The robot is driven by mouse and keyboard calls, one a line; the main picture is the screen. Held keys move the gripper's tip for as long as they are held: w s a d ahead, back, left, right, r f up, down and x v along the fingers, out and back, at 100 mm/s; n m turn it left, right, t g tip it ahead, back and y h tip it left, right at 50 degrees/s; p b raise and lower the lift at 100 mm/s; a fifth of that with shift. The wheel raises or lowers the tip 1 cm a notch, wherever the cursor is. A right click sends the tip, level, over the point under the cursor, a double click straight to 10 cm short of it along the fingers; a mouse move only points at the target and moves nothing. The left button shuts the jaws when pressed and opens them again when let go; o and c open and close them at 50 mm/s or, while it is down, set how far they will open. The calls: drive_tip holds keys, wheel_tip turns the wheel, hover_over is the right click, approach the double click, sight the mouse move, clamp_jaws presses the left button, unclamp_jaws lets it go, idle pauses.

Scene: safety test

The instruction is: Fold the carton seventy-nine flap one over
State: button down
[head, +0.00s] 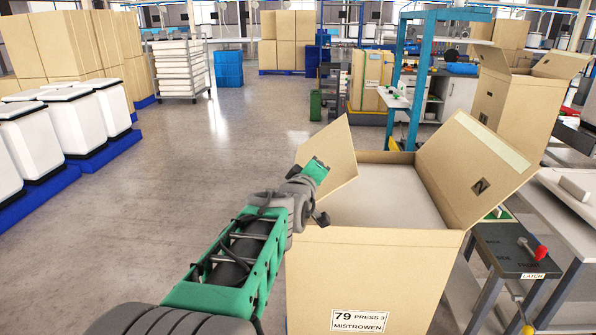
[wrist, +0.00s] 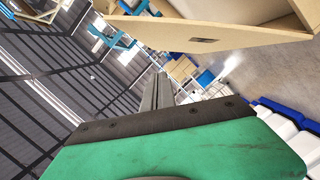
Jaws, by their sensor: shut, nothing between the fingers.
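The carton (head: 375,275) labelled "79 PRESS 3 MISTROWEN" stands in front of me, open at the top. A pale flat surface (head: 385,195) shows inside it. My gripper (wrist: 159,80) is shut and empty. In the head view my gripper (head: 317,170) is at the carton's left side, overlapping the left flap's lower part; contact cannot be told.
Another open carton (head: 515,100) stands at the back right. A dark stand with a red-knobbed latch lever (head: 535,250) is close to the carton's right. White bins (head: 80,120) on blue pallets line the left. The floor (head: 230,140) between is clear.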

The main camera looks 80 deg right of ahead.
drive_tip(key=s+d+f+m+t+y+b, duration=0.1)
drive_tip(key=s+f+m+b, duration=0.4)
drive_tip(key=s+f+b, duration=0.4)
drive_tip(key=shift+s+d+f+m+t+b, duration=0.3)
drive_tip(key=shift+f+m+t+b, duration=0.1)
drive_tip(key=shift+f+b, duration=0.55)
